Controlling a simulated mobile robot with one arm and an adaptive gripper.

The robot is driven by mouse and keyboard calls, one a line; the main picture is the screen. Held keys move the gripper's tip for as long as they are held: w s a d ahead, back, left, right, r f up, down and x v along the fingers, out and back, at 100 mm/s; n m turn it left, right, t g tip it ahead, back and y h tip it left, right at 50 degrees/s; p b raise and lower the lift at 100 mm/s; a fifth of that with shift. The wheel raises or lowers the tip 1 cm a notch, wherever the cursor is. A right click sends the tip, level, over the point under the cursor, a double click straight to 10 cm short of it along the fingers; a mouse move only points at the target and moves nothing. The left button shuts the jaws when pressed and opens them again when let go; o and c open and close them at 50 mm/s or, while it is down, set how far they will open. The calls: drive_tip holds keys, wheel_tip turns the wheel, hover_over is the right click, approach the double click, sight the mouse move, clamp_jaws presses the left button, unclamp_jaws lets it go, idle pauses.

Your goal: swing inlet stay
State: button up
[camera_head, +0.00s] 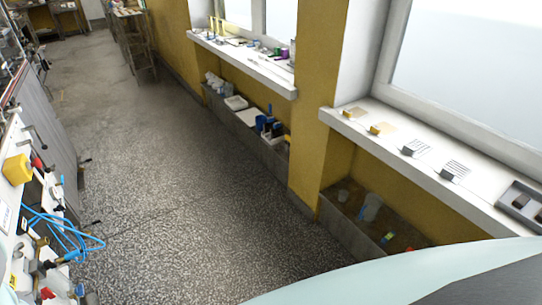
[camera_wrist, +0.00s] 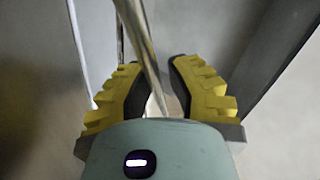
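In the wrist view my gripper (camera_wrist: 157,64) has two yellow ribbed fingers with dark inner pads, standing apart. A bare metal rod (camera_wrist: 138,30), perhaps the inlet stay, runs from the top edge down between the fingers. What the rod is fixed to is out of view. My gripper does not show in the head view, and I cannot pick out a stay there.
In the head view, equipment with blue hoses (camera_head: 62,232) and a yellow block (camera_head: 17,169) lines the left edge. The speckled floor (camera_head: 165,170) is clear. Window sills (camera_head: 440,155) and low troughs (camera_head: 345,232) line the right. A grey panel (camera_wrist: 270,45) is right in the wrist view.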

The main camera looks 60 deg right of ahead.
drive_tip(key=o, duration=0.4)
drive_tip(key=shift+d, duration=0.1)
drive_tip(key=shift+s+d+f, duration=0.2)
drive_tip(key=shift+s+d, duration=0.05)
drive_tip(key=shift+d, duration=0.3)
drive_tip(key=v, duration=1)
drive_tip(key=shift+s+d, duration=0.1)
drive_tip(key=shift+d, duration=0.3)
